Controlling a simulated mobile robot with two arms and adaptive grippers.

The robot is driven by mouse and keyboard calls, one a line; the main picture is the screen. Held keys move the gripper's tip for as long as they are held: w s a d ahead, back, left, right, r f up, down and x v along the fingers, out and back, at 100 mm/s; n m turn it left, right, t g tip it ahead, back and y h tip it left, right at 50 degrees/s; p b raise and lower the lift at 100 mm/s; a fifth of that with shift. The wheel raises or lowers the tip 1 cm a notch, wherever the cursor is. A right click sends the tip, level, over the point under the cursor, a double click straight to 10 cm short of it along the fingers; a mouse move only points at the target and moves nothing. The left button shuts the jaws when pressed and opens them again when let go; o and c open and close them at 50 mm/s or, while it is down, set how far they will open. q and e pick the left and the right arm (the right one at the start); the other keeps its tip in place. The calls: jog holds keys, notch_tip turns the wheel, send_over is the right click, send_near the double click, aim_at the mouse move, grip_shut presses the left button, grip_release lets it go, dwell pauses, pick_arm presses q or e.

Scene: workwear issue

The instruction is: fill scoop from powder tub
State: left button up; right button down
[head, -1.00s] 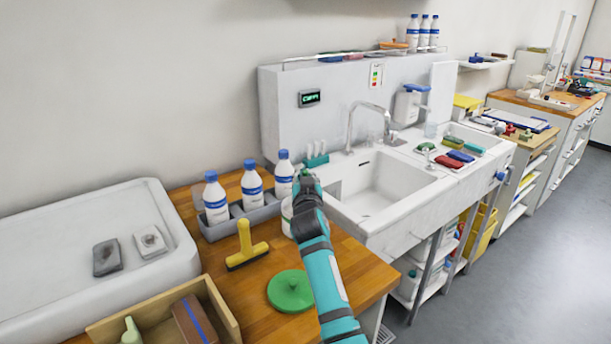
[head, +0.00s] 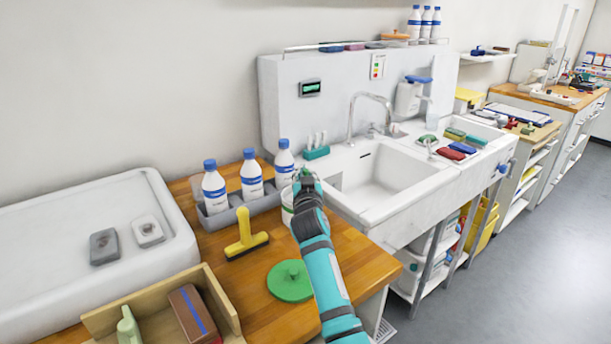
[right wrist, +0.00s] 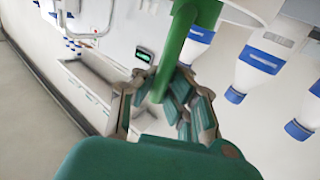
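My right gripper (head: 304,180) is over the wooden counter, by the left edge of the sink. A green round lid with a knob (head: 290,283) lies on the counter nearer me. My left gripper is not in view.
White bottles with blue caps (head: 252,182) stand in a grey rack (head: 228,214) beside the tub. A yellow squeegee (head: 246,238) lies in front of the rack. A wooden box (head: 225,312) is front left, a white basin (head: 150,268) left, the sink (head: 375,185) right.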

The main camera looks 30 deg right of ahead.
jog(key=shift+f+b, duration=0.45)
jog(key=shift+f, duration=0.15)
dwell(0.8)
notch_tip(320, 180, up, 7)
jog(key=p, duration=0.5)
jog(key=shift+r+p, duration=0.15)
jog(key=shift+p, duration=0.25)
dwell(0.6)
